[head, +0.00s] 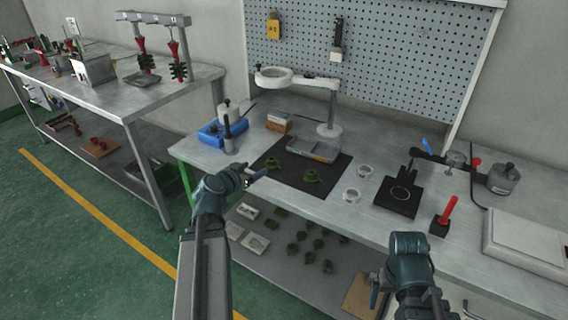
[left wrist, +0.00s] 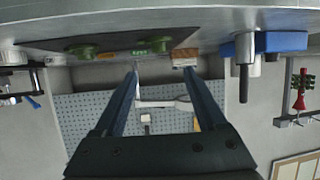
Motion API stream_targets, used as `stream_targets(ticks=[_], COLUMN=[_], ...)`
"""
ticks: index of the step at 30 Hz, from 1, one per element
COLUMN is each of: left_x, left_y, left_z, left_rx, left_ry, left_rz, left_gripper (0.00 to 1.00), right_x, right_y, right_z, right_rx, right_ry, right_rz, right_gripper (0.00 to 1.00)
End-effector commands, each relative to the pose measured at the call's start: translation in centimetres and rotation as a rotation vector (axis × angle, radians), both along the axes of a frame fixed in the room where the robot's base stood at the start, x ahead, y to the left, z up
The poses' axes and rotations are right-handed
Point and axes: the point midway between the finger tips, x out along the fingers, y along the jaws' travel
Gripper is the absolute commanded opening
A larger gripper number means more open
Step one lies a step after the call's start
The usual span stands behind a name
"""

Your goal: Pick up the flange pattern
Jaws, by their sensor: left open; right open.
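Two small green wax patterns lie on the dark mat (head: 290,190), one at the back left (head: 273,162) and one at the right (head: 312,176). I cannot tell which is the flange pattern. They also show in the left wrist view, one at the left (left wrist: 85,50) and one near the middle (left wrist: 140,49). My right gripper (head: 375,288) is low in front of the bench, open and away from the patterns.
A divided grey tray (head: 313,150) and a ring-lamp stand (head: 329,130) are behind the patterns. A blue container (head: 212,134) stands left. More green pieces rest on the lower shelf (head: 255,270).

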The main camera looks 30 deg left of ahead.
Motion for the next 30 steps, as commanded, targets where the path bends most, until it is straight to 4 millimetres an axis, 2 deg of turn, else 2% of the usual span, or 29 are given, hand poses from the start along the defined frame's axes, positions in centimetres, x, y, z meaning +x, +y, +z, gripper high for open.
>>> stream_targets(ticks=[5, 13, 16, 23, 30], left_x=[2.2, 6.9, 7.7, 8.0, 10.9], left_y=[0.2, 0.5, 0.4, 0.3, 0.3], left_z=[-1.1, -3.0, -3.3, -3.3, -4.4], left_rx=[0.001, 0.001, 0.001, 0.0, 0.0], left_ry=[0.0, 0.0, 0.0, 0.0, 0.0], left_rz=[-0.003, -0.002, -0.001, -0.001, -0.002], left_gripper=[0.74, 0.74, 0.74, 0.74, 0.74], right_x=[0.0, 0.0, 0.0, 0.0, 0.0], right_y=[0.0, 0.0, 0.0, 0.0, 0.0], right_z=[-1.1, -3.0, -3.3, -3.3, -4.4], right_rx=[0.0, 0.0, 0.0, 0.0, 0.0], right_ry=[0.0, 0.0, 0.0, 0.0, 0.0], right_rz=[0.0, 0.0, 0.0, 0.0, 0.0], right_gripper=[0.96, 0.96, 0.96, 0.96, 0.96])
